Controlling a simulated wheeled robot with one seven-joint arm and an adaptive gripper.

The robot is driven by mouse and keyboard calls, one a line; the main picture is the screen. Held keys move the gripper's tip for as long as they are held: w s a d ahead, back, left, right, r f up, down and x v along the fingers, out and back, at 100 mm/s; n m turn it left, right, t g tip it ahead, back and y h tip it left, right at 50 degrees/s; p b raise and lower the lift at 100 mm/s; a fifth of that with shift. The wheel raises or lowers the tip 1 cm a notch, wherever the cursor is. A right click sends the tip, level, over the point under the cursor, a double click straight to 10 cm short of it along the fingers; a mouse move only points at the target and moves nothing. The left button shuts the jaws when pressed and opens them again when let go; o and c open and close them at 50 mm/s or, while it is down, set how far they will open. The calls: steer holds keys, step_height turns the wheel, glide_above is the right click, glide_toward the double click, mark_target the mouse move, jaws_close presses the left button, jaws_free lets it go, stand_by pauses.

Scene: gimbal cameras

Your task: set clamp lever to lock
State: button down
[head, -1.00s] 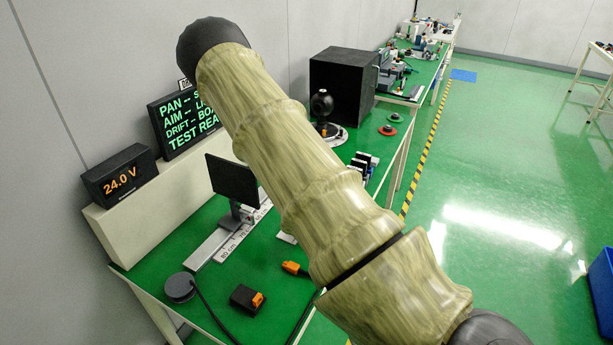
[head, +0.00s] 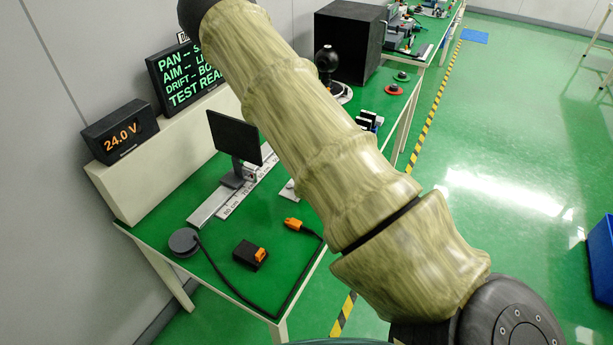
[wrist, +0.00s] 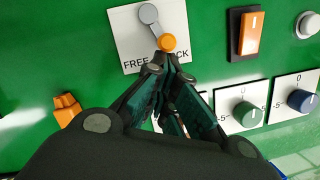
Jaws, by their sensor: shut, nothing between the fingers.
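The clamp lever (wrist: 158,27) shows in the wrist view as a short grey arm with a round orange knob, on a white plate (wrist: 121,22) marked FREE at left and LOCK at right. It hangs from its pivot down and slightly right, the knob between the two words. My gripper (wrist: 168,57) is shut and empty, its tips just below the orange knob and very close to it; I cannot tell whether they touch. The gripper covers the first part of LOCK. Neither the lever nor the gripper can be made out in the head view, where my arm crosses the bench.
On the same green panel are an orange rocker switch (wrist: 251,33), a green dial (wrist: 247,113), a blue dial (wrist: 300,99) and an orange part (wrist: 66,108) at left. In the head view, a 24.0 V display (head: 120,132) and a black monitor (head: 235,137) stand at the bench.

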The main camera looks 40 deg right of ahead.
steer(key=shift+w+a, duration=0.2)
steer(key=shift+w+a+r, duration=0.1)
steer(key=shift+w+a, duration=0.25)
steer(key=shift+a, duration=0.1)
steer(key=shift+a, duration=0.1)
steer(key=s, duration=0.1)
steer(key=s+b, duration=0.1)
steer(key=s, duration=0.2)
steer(key=shift+f+b, duration=0.3)
steer(key=shift+b, duration=0.05)
steer(key=b+v, duration=0.2)
steer(key=v, duration=0.8)
steer(key=shift+s+r, duration=0.25)
